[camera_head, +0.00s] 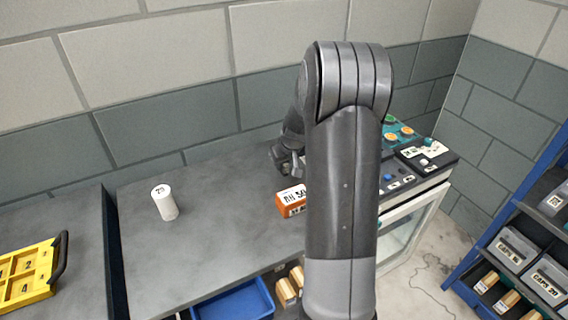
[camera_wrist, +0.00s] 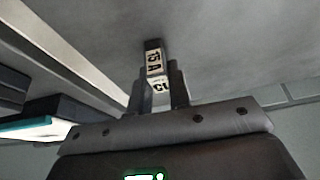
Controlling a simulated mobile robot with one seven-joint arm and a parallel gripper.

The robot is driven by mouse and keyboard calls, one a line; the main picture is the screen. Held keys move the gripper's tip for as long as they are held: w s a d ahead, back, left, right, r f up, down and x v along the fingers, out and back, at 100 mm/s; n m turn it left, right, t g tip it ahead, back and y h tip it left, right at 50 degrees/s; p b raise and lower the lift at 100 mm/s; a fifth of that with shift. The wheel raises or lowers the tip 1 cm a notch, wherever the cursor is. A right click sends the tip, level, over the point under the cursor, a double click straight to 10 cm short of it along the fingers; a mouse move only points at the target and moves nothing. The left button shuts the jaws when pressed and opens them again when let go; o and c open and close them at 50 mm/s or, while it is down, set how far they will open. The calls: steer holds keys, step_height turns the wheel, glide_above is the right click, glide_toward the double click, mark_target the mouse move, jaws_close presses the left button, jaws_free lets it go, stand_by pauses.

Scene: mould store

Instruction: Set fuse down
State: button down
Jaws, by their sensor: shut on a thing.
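The fuse (camera_wrist: 154,62) is a small pale block marked "15 A" in the wrist view. My gripper (camera_wrist: 160,88) is shut on it, with one finger on each side and the fuse sticking out past the fingertips. In the head view my gripper (camera_head: 290,166) is over the back of the grey bench (camera_head: 235,190), partly covered by my arm. The fuse cannot be made out there. I cannot tell whether the fuse touches the grey surface beyond it.
An orange box (camera_head: 288,208) with a white label is near my gripper, partly behind my arm. A white cylinder (camera_head: 165,204) stands on the bench's left. A control panel (camera_head: 428,160) is at right. A yellow case (camera_head: 28,275) lies far left. The bench's middle is clear.

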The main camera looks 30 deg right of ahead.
steer(key=shift+f, duration=0.1)
steer(key=c, duration=1.3)
jaws_free()
steer(key=shift+c, duration=0.2)
steer(key=v, duration=1.2)
steer(key=s+a+r, duration=0.5)
steer(key=a+r, duration=0.1)
steer(key=a, duration=0.1)
steer(key=s+a+r, duration=0.2)
steer(key=s+a, duration=0.5)
steer(key=s, duration=0.4)
steer(key=s+a+r+t, duration=0.1)
steer(key=s+a+r, duration=0.1)
steer(key=s+a, duration=0.5)
steer(key=s, duration=0.4)
steer(key=shift+s+r, duration=0.15)
steer(key=shift+r, duration=0.05)
